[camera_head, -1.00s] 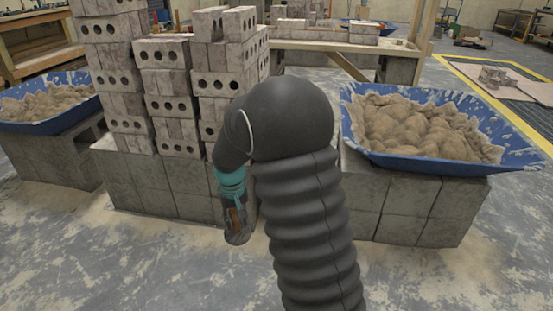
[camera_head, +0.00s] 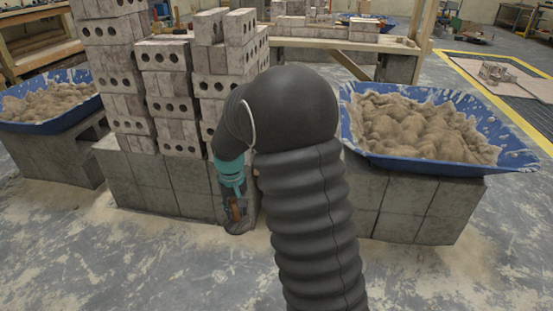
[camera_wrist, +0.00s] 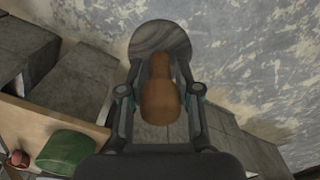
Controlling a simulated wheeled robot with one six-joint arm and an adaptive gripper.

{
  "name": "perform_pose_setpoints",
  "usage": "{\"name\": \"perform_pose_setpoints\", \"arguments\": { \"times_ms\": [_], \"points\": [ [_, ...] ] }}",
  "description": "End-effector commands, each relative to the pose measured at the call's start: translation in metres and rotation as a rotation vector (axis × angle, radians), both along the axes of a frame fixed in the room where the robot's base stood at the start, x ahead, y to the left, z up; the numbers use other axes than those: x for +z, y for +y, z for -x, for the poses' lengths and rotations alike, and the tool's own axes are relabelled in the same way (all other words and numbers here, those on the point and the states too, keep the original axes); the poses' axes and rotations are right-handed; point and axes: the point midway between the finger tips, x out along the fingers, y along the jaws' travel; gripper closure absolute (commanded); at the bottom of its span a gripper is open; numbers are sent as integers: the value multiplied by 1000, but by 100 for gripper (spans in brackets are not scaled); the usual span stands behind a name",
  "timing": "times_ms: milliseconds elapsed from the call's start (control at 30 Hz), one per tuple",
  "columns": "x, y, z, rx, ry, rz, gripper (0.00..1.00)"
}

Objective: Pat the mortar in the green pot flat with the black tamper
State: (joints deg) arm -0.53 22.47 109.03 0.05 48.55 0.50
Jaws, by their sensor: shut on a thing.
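My gripper (camera_wrist: 160,68) is shut on the brown handle (camera_wrist: 160,95) of a tool in the wrist view. A round dark grey plate (camera_wrist: 160,38) sits at the far end of this handle; the tool looks like the tamper. In the head view my gripper (camera_head: 236,212) hangs low in front of the grey blocks, with a bit of the brown handle between its fingers. A green rounded thing (camera_wrist: 66,150) lies at the lower left of the wrist view. I cannot tell if it is the green pot. No mortar shows in it.
Blue tubs of mortar stand on grey blocks at the right (camera_head: 510,150) and left (camera_head: 70,118). Perforated bricks (camera_head: 165,90) are stacked between them, on more blocks. A wooden table (camera_head: 345,45) is behind. The floor in front is clear.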

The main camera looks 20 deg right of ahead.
Motion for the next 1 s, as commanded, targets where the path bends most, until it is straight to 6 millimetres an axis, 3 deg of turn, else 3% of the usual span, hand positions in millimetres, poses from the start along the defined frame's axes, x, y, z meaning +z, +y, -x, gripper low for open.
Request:
{"name": "perform_pose_setpoints", "arguments": {
  "times_ms": [400,1000],
  "points": [
    [22,0,0,0,-1,0,100],
    [26,0,0,0,-1,0,100]
  ]
}}
